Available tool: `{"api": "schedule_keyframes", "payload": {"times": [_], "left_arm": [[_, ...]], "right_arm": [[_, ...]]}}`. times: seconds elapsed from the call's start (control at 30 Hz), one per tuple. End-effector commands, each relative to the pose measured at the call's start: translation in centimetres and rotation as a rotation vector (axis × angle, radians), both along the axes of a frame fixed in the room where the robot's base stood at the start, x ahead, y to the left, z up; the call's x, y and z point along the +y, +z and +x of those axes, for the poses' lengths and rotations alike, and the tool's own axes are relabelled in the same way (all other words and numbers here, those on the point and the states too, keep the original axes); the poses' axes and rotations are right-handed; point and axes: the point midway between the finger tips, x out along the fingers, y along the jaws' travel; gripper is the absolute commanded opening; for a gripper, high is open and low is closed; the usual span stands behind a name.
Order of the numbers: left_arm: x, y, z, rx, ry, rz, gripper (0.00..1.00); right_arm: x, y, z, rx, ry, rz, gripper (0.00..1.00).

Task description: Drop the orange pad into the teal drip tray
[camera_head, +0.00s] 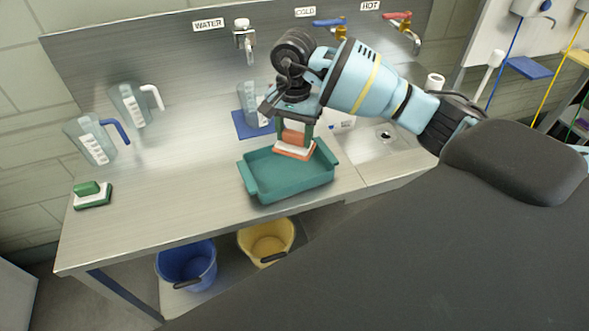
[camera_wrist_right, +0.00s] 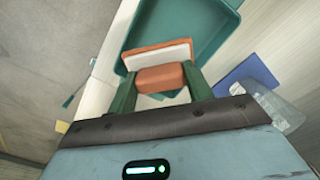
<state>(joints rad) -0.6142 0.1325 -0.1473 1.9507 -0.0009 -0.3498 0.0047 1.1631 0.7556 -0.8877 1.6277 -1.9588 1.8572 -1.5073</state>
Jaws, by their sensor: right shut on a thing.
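The orange pad (camera_head: 292,150) has a white layer and an orange grip block on top. My right gripper (camera_head: 295,129) is shut on that block and holds the pad at the back right part of the teal drip tray (camera_head: 262,182). The pad also shows between the fingers in the right wrist view (camera_wrist_right: 160,79), with part of the teal tray (camera_wrist_right: 208,40) beyond it. I cannot tell whether the pad touches the tray. My left gripper is not in view.
A green pad (camera_head: 92,196) lies at the left of the steel counter (camera_head: 190,200). Two clear jugs (camera_head: 90,140) (camera_head: 132,105) stand behind it. Blue (camera_head: 187,262) and yellow (camera_head: 265,240) buckets are below the counter.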

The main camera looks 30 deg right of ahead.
Motion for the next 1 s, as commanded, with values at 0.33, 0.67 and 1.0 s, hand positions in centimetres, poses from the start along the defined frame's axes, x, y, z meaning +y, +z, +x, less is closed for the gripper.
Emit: {"api": "schedule_keyframes", "payload": {"times": [0.33, 0.67, 1.0], "left_arm": [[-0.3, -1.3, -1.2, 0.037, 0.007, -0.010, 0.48], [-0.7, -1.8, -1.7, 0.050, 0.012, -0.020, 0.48], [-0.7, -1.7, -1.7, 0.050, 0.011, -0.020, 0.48]], "right_arm": [[0.0, -3.6, -0.1, 0.007, 0.003, 0.000, 0.24], [0.0, -5.7, -0.1, 0.001, 0.002, -0.001, 0.24], [0.0, -5.6, 0.0, -0.001, 0.002, 0.000, 0.66]]}}
